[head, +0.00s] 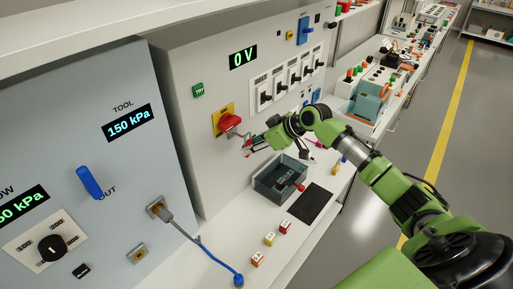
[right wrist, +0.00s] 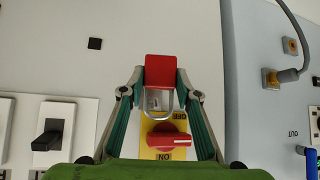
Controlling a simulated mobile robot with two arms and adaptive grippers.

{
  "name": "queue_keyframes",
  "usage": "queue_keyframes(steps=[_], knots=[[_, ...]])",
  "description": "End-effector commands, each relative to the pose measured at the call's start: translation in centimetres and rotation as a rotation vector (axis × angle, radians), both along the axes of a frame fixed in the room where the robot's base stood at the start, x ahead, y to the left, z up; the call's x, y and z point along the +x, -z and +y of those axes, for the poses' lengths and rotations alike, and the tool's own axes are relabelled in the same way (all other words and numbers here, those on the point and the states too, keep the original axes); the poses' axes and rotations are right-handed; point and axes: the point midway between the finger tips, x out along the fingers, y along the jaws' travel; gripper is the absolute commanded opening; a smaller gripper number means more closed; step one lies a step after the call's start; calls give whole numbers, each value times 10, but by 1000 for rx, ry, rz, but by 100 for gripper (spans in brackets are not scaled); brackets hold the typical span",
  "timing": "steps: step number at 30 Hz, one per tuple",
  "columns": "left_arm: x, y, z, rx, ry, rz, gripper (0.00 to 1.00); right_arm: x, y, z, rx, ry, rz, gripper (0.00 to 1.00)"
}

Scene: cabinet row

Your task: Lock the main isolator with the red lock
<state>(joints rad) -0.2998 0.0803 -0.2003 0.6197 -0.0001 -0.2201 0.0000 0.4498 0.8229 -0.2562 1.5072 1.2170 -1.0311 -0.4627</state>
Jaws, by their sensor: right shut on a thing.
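The main isolator is a red rotary handle (head: 232,122) on a yellow plate (head: 216,113), on the front of the light grey cabinet. In the right wrist view the red handle (right wrist: 167,142) lies crosswise between the OFF and ON marks. My right gripper (right wrist: 161,84) is shut on the red lock (right wrist: 161,69), its fingertips at the sides of the lock. The lock's metal shackle (right wrist: 158,103) overlaps the plate's OFF end in this view; I cannot tell whether it passes through anything. In the head view my right gripper (head: 248,145) is just right of the isolator. My left gripper is out of view.
A dark grey tray (head: 264,186) stands on the bench below, with a black mat (head: 310,204) beside it. A row of breakers (head: 265,97) is right of the isolator. The display (head: 243,57) reads 0 V.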

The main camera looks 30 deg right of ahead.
Motion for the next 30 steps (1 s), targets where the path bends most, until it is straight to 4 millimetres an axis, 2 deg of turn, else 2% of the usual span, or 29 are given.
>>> queue_keyframes(steps=[18, 30], knots=[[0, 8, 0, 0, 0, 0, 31, 35, 4, 12, 1, 0, -2, 15], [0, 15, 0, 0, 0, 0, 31, 45, 14, 16, -1, -1, 0, 15]])
